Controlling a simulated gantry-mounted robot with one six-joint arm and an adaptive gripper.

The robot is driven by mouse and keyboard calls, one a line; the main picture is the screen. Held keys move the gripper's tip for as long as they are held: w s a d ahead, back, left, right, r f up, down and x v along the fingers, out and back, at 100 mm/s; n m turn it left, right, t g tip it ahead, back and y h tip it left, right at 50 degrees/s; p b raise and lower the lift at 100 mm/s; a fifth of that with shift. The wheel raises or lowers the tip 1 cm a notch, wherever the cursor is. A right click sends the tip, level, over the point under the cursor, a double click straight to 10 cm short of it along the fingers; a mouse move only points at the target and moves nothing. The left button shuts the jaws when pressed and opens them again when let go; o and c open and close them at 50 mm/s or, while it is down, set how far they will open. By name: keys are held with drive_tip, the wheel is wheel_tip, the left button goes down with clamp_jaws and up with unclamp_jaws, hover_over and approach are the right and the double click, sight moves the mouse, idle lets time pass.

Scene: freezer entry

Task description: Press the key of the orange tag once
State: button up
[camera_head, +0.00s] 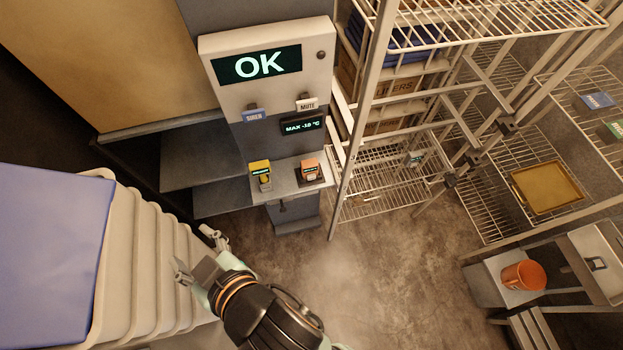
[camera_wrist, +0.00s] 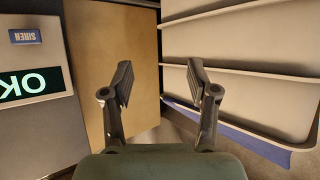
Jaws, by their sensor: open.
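The orange tag (camera_head: 309,169) sits on a dark base at the right of a small shelf under the wall panel in the head view. It has a small lit display, and its key is too small to make out. A yellow tag (camera_head: 260,170) stands left of it on the same shelf. My gripper (camera_head: 194,252) is open and empty, in front of and below the shelf at left, apart from both tags. In the wrist view my gripper (camera_wrist: 158,85) shows two spread fingers with nothing between them. The tags are not in that view.
The wall panel (camera_head: 265,70) reads OK and carries SIREN (camera_head: 254,115) and MUTE (camera_head: 307,104) labels. A MAX -10 °C display (camera_head: 303,125) is below. A ribbed pale container (camera_head: 150,270) is close beside my gripper. Wire racks (camera_head: 390,180) stand right of the shelf.

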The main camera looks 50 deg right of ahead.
clamp_jaws()
idle(1.3)
